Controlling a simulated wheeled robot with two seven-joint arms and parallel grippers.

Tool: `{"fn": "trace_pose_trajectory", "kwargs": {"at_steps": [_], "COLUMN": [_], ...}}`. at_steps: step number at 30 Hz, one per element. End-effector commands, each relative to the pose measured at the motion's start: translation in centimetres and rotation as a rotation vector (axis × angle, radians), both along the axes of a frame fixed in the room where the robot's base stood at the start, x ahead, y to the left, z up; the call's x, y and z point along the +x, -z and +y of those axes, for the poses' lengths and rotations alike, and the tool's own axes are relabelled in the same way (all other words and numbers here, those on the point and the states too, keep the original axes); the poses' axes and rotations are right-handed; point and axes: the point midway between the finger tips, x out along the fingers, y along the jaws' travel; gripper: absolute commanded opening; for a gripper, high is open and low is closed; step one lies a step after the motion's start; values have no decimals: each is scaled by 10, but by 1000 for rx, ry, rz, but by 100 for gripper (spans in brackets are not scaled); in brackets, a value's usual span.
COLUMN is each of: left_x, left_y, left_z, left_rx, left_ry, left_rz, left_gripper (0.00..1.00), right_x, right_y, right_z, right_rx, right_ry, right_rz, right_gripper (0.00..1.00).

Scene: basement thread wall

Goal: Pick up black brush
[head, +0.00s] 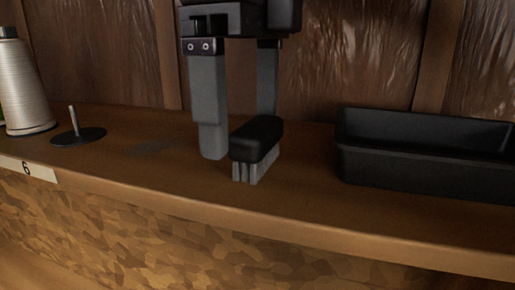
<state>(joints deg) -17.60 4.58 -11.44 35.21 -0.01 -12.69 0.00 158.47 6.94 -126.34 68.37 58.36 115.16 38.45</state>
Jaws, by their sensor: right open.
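The black brush (257,139) stands on the wooden shelf, with its black back up and its grey bristles down on the wood. My right gripper (239,138) comes down from above with its fingers pointing at the shelf. It is open. One grey finger is just left of the brush, and the other is behind it, its lower part hidden by the brush. I cannot tell whether either finger touches the brush. My left gripper is not in view.
A black tray (420,165) stands on the shelf (300,208) to the right. At the left are a cone of pale thread (22,85) and a dark spindle base (78,136) with an upright pin. A label reading 6 (27,168) is on the front edge. A wood-panelled wall closes the back.

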Motion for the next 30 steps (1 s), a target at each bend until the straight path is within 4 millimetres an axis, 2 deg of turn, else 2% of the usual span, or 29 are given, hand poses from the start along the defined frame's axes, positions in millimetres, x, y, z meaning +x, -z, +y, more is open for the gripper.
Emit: {"fn": "trace_pose_trajectory", "kwargs": {"at_steps": [1, 5, 14, 24, 26, 30], "left_x": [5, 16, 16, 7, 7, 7], "left_y": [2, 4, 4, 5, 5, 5], "left_z": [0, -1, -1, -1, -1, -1], "left_rx": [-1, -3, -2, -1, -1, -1], "left_ry": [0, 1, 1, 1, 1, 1], "left_rz": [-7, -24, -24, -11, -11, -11], "left_gripper": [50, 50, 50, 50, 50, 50], "right_x": [0, 0, 0, 0, 0, 0], "right_y": [9, 21, 23, 23, 23, 23], "right_z": [-1, 0, 0, 0, 0, 0], "right_rx": [0, 0, 1, 1, 1, 1], "right_ry": [-1, -1, 0, 0, 0, 0], "right_rz": [3, 1, 0, 0, 0, 0], "right_gripper": [94, 94, 92, 48, 42, 41]}}
